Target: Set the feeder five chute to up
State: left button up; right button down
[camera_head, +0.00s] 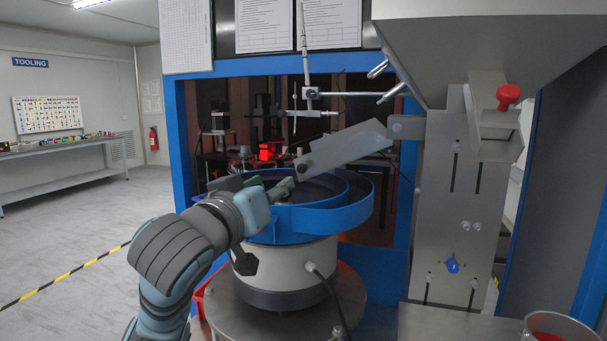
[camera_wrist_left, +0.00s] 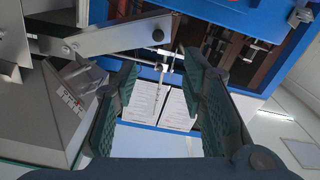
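The feeder chute (camera_head: 345,146) is a grey metal trough hinged at its right end beside the hopper panel. It slants down to the left, its free end over the blue bowl (camera_head: 315,218). My left gripper (camera_head: 284,188) is just below and left of that free end, over the bowl's left side. In the left wrist view the gripper (camera_wrist_left: 160,62) has its two green-grey fingers wide apart. A grey arm of the chute (camera_wrist_left: 125,38) with a bolt near its end lies beyond the fingertips; contact cannot be told. My right gripper is out of view.
A thin rod stand (camera_head: 306,95) rises behind the bowl. Blue frame posts (camera_head: 180,140) bound the machine.

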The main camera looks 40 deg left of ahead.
pick_arm(q)
jog(key=p, duration=0.9)
send_near(301, 169)
jog(key=p+x, duration=0.1)
jog(key=x, duration=0.7)
jog(key=shift+w+a, duration=0.15)
jog(key=shift+c, duration=0.4)
grip_shut()
